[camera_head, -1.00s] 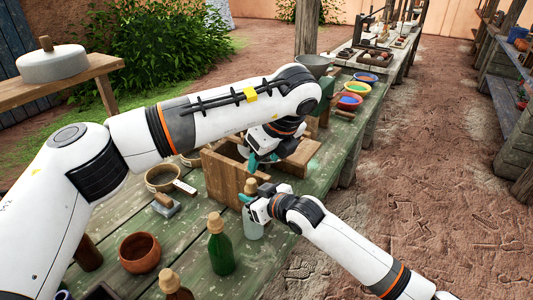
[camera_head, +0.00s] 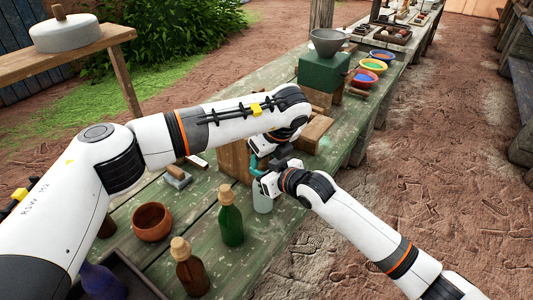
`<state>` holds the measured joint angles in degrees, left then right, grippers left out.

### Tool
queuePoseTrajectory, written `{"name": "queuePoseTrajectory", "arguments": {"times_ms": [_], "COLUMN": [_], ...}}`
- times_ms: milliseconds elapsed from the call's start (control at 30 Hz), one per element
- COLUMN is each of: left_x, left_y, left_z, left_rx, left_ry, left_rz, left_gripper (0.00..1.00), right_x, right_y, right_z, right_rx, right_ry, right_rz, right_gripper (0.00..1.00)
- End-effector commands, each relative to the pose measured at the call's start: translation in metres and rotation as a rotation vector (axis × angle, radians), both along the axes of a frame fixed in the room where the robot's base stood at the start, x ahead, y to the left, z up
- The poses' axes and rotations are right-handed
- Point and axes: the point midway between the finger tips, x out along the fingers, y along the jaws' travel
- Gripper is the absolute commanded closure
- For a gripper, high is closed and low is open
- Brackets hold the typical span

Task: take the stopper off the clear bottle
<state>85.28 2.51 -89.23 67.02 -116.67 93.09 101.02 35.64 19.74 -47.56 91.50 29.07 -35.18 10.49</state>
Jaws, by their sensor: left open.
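The clear bottle (camera_head: 262,201) stands on the green worktable, pale and see-through. Its top and stopper are hidden behind my grippers. My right gripper (camera_head: 262,181), coming in from the lower right, is at the bottle's neck; whether its fingers are closed on the bottle cannot be made out. My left gripper (camera_head: 256,163) points down from above, with teal fingertips just over the bottle's top. It is open, and no stopper shows between its fingers.
A green bottle (camera_head: 230,216) and a brown bottle (camera_head: 191,270), both stoppered, stand close by. A clay bowl (camera_head: 152,222) is to the left. A wooden box (camera_head: 232,160) stands behind the grippers. A grey bowl (camera_head: 326,41) sits on a green block farther back.

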Motion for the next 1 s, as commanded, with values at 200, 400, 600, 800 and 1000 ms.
{"name": "queuePoseTrajectory", "arguments": {"times_ms": [200,400,600,800,1000], "left_x": [-0.0001,-0.0002,-0.0002,-0.0002,-0.0001], "left_y": [0.0000,-0.0001,-0.0003,-0.0003,-0.0002], "left_z": [0.0002,0.0003,0.0017,0.0019,0.0019], "left_rx": [-0.001,-0.001,-0.001,-0.001,-0.001], "left_ry": [0.001,0.001,0.001,0.000,0.001], "left_rz": [0.000,0.000,0.000,0.000,0.000], "left_gripper": [0.82,0.98,0.98,0.98,0.98], "right_x": [0.0000,0.0000,0.0000,0.0000,0.0000], "right_y": [0.0001,0.0001,0.0000,0.0000,0.0000], "right_z": [0.0002,0.0002,0.0001,0.0001,0.0000], "right_rx": [0.000,0.000,0.000,0.000,0.000], "right_ry": [0.000,0.000,0.000,0.000,0.000], "right_rz": [0.000,0.000,0.000,0.000,0.000], "right_gripper": [1.00,1.00,1.00,1.00,1.00]}}
